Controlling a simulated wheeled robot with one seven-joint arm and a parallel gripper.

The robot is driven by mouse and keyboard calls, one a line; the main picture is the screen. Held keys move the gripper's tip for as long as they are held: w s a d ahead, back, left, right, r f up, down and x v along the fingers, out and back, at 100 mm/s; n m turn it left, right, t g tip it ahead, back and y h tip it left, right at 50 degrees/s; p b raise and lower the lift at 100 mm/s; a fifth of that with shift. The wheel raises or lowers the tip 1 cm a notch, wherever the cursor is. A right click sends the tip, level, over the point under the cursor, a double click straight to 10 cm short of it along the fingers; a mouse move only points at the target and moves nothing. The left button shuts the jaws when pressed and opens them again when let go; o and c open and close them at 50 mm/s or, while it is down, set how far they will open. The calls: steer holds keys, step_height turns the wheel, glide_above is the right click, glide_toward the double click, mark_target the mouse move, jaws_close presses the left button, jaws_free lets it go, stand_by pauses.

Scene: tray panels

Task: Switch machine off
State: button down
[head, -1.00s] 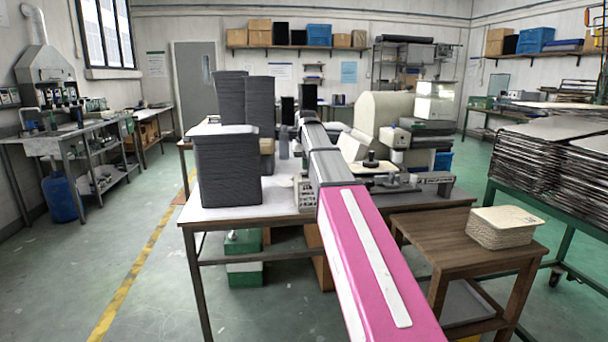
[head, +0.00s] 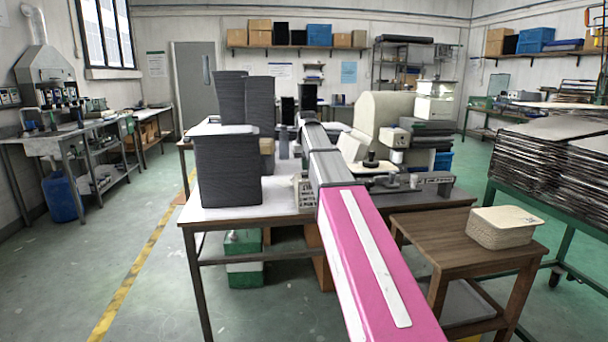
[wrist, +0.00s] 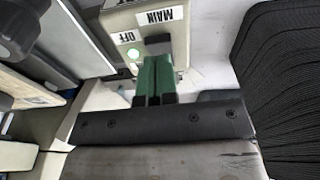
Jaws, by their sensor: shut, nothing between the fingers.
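The machine (head: 378,115) is a cream unit with a rounded housing on the table, seen in the head view. The fingertips are at the box's labelled face, just beside the OFF label. A dark part at the tips is mostly hidden by the fingers, and I cannot tell whether they touch it. In the head view my arm hides the gripper.
Tall stacks of dark trays (head: 226,170) stand on the table left of my arm; a dark ribbed stack (wrist: 290,80) is close on the right in the wrist view. A wooden side table (head: 425,228) holds a pale tray stack (head: 500,232). The left floor is open.

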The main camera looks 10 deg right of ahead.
mark_target(305, 174)
steer(key=shift+f, duration=0.9)
stand_by(0.5)
steer(key=shift+r, duration=3.5)
